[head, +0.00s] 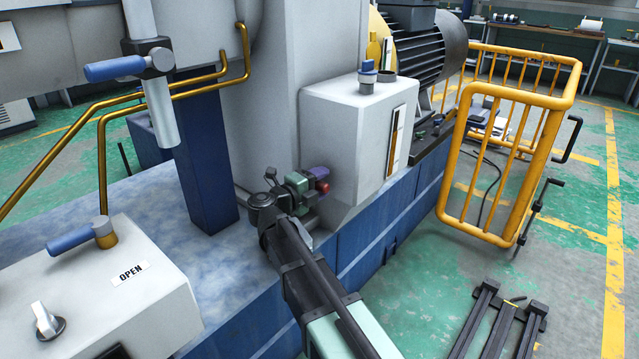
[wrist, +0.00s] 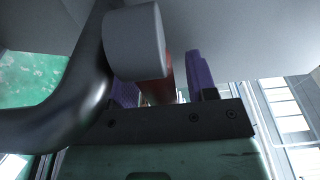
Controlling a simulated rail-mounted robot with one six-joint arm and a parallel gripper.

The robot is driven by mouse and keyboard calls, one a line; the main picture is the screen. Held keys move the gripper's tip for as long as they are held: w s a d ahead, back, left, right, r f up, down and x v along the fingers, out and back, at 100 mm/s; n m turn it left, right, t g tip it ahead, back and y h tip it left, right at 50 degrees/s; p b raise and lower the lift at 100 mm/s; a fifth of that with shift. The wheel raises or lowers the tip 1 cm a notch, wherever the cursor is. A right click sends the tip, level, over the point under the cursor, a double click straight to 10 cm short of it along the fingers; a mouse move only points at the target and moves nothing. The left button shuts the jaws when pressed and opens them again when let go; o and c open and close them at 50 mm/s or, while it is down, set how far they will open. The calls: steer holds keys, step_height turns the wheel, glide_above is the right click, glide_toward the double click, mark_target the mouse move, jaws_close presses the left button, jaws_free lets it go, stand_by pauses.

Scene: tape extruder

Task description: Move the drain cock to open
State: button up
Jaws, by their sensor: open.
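A red part with a grey round end, which looks like the drain cock (head: 323,187), sits low by the grey-white housing. In the wrist view its red stem (wrist: 165,88) shows between the purple fingers, behind a grey cylinder (wrist: 137,45). My gripper (head: 312,174) is at this part. The wrist view shows my gripper (wrist: 165,84) open, with one finger on each side of the red stem. The grey cylinder hides part of the left finger. I cannot tell whether either finger touches the stem.
The grey-white housing (head: 345,145) stands close beyond my gripper. A blue lever (head: 72,239) with an OPEN label (head: 131,271) is on a box at the left, and another blue lever (head: 115,68) is above. A yellow guard rail (head: 510,90) stands at the right.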

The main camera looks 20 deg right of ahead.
steer(key=v, duration=1)
steer(key=shift+a, duration=0.4)
steer(key=shift+s, duration=0.15)
